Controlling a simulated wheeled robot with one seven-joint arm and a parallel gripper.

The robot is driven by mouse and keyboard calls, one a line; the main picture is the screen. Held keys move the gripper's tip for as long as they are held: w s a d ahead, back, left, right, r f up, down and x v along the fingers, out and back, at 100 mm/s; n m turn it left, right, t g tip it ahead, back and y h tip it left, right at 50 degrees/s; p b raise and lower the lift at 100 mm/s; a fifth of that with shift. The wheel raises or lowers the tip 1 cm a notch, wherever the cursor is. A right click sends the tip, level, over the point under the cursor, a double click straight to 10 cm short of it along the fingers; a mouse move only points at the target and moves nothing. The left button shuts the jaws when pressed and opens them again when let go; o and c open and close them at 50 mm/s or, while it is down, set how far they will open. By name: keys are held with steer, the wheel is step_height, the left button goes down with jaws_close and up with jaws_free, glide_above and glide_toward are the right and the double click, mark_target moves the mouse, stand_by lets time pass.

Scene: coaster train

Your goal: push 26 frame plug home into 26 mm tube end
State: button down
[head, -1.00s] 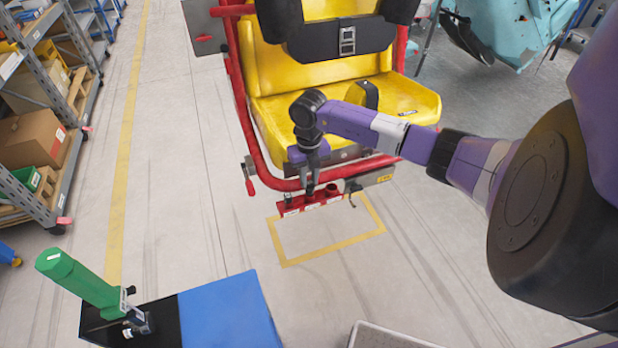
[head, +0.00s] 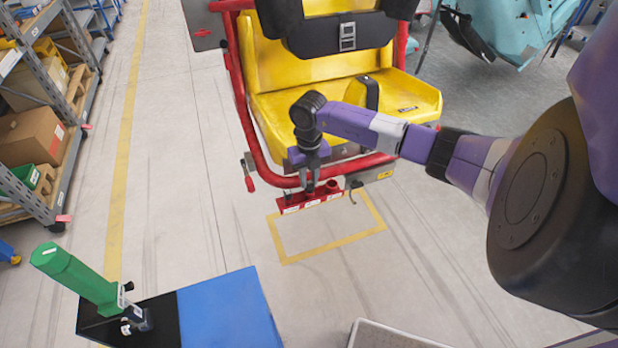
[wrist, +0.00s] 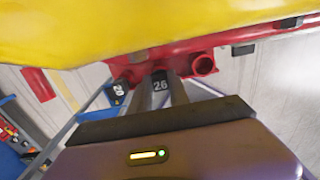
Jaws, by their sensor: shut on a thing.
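My gripper (head: 312,187) points down at the red tube block (head: 291,209) under the front of the yellow seat. In the wrist view, my gripper (wrist: 160,88) is shut on a dark plug marked 26 (wrist: 160,86). The fingertips are at the middle of the red block (wrist: 122,69). The plug's lower end is hidden, so I cannot tell how deep it sits in the tube. To its right in the wrist view is an open, empty red tube end (wrist: 204,65). To its left is a dark plug marked 20 (wrist: 119,91).
The yellow seat (head: 420,98) and its red frame tube (head: 240,120) stand close above my gripper. A dark hook (head: 356,186) hangs right of the block. A black and blue table (head: 225,310) with a green tool (head: 75,275) stands at front left. The floor between is clear.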

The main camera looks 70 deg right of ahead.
steer(key=shift+f, duration=0.6)
steer(key=shift+c, duration=1.9)
jaws_free()
steer(key=shift+r, duration=0.1)
step_height(320, 180, up, 7)
steer(key=p, duration=0.6)
